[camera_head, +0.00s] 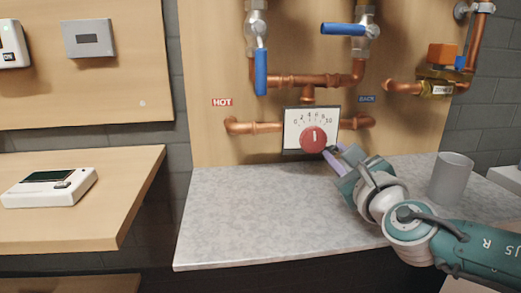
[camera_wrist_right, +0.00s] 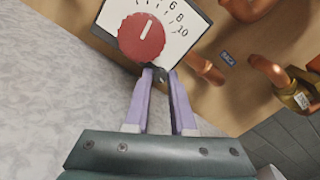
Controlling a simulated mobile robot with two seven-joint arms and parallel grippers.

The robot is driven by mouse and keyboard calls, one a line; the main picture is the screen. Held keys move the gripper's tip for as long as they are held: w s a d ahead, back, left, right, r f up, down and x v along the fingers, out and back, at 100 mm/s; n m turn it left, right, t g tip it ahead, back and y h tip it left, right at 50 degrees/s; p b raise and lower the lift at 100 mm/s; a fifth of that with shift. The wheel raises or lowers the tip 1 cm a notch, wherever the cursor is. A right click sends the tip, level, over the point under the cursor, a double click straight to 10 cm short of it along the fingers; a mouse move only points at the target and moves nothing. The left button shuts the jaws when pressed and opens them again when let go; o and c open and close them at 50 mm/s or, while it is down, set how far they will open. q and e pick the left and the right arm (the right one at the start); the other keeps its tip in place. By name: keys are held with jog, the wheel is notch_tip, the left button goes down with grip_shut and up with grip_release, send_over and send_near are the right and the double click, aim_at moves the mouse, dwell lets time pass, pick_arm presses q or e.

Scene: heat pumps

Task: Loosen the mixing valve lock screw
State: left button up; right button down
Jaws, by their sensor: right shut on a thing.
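The mixing valve has a white scale plate (camera_head: 291,118) marked 0 to 10 and a round red knob (camera_head: 313,138) whose white mark points roughly up, near the middle of the scale. In the right wrist view the knob (camera_wrist_right: 141,37) is at the top. My right gripper (camera_head: 332,152) reaches the plate's lower right corner from the right. In the right wrist view its pale purple fingers (camera_wrist_right: 160,78) are shut on the small dark lock screw (camera_wrist_right: 160,74), just beside the knob. The screw is mostly hidden between the fingertips. My left gripper is out of view.
Copper pipes (camera_head: 255,127) run to both sides of the valve. Blue-handled valves (camera_head: 261,72) are above. The counter's left part is clear. A white device (camera_head: 48,188) lies on the left table.

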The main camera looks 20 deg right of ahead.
jog(key=c, duration=0.8)
grip_release()
jog(key=shift+o, duration=0.2)
jog(key=p+v, duration=0.2)
jog(key=v, duration=0.7)
jog(key=shift+p, duration=0.4)
jog(key=shift+s, duration=0.5)
